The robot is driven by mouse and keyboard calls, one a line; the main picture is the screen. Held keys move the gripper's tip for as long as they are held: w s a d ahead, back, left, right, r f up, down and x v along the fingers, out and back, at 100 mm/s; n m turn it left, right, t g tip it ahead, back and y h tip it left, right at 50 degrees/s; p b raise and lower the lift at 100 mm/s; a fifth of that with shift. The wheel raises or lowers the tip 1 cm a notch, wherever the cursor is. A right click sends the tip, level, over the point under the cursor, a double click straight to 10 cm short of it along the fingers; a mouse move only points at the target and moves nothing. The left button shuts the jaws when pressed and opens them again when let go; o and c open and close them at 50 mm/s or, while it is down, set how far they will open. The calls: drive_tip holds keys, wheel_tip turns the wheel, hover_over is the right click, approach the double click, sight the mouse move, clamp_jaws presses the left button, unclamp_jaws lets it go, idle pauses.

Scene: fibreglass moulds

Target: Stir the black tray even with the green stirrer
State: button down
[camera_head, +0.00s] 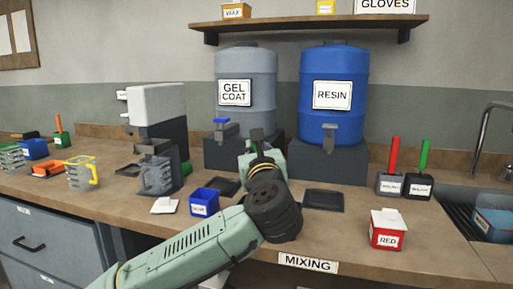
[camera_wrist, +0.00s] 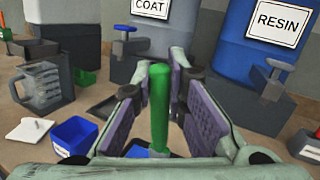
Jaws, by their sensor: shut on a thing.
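My gripper (camera_wrist: 160,95) is shut on a green stirrer (camera_wrist: 159,108), whose upright green handle shows between the purple pads in the wrist view. Its lower end is mostly hidden by the gripper. In the head view my arm hides the held stirrer. Two shallow black trays lie on the bench: one left of my gripper (camera_head: 227,187), partly behind the blue box, and one right of it (camera_head: 323,200). The left one also shows in the wrist view (camera_wrist: 103,107). Another green handle (camera_head: 424,154) stands in a dark labelled pot at the right. I cannot tell what is in the trays.
A blue box (camera_head: 204,203), a white card (camera_head: 164,206) and a grey jug (camera_head: 157,177) stand left of my gripper. A red box (camera_head: 386,232) is at the front right. The gel coat drum (camera_head: 246,80) and resin drum (camera_head: 333,85) stand behind. A sink (camera_head: 463,207) is far right.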

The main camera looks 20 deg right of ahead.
idle(0.4)
wheel_tip(320, 180, up, 5)
drive_tip(key=p, duration=0.4)
idle(0.9)
